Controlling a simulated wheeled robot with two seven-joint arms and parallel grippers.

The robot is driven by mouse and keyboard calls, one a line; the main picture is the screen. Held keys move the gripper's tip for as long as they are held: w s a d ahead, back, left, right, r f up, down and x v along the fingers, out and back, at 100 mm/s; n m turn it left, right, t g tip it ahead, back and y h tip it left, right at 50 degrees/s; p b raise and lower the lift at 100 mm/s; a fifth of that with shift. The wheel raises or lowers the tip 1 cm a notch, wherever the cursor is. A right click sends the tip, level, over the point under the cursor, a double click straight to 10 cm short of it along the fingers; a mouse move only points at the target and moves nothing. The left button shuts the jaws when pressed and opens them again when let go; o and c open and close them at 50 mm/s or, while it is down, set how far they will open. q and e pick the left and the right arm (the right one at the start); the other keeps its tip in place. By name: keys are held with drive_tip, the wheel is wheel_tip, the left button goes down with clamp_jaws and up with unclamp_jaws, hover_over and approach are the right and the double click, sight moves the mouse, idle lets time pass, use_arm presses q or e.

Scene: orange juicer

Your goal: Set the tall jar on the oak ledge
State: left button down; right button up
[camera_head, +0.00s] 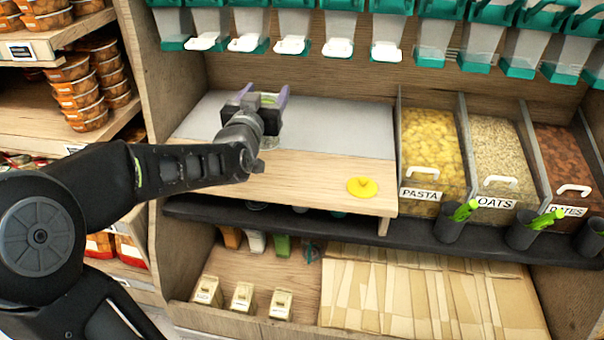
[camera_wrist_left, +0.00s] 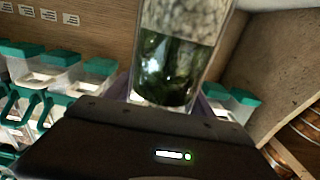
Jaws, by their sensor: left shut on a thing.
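My left gripper (camera_head: 262,97), with purple fingers, is over the back left part of the wooden ledge (camera_head: 300,180). It is shut on a clear jar (camera_wrist_left: 178,55) with dark green contents in its lower part, which fills the upper middle of the left wrist view. In the head view the jar is mostly hidden by the gripper. I cannot tell whether its base touches the surface. The ledge has bare wood at the front and a grey panel (camera_head: 345,135) behind. My right gripper is not in view.
A yellow lid-like disc (camera_head: 361,188) lies at the ledge's front right. Bins of pasta (camera_head: 432,150), oats (camera_head: 497,150) and dates stand to the right. Teal-and-clear dispensers (camera_head: 390,35) hang above. Dark cups (camera_head: 450,225) line the black front rail. The ledge's front middle is clear.

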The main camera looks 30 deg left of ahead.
use_arm(q)
drive_tip(key=shift+f+b, duration=0.7)
drive_tip(key=shift+f, duration=2.35)
drive_tip(key=shift+f+b, duration=0.45)
drive_tip(key=shift+f, duration=1.45)
drive_tip(key=shift+f, duration=0.15)
drive_tip(key=shift+c, duration=1.8)
unclamp_jaws()
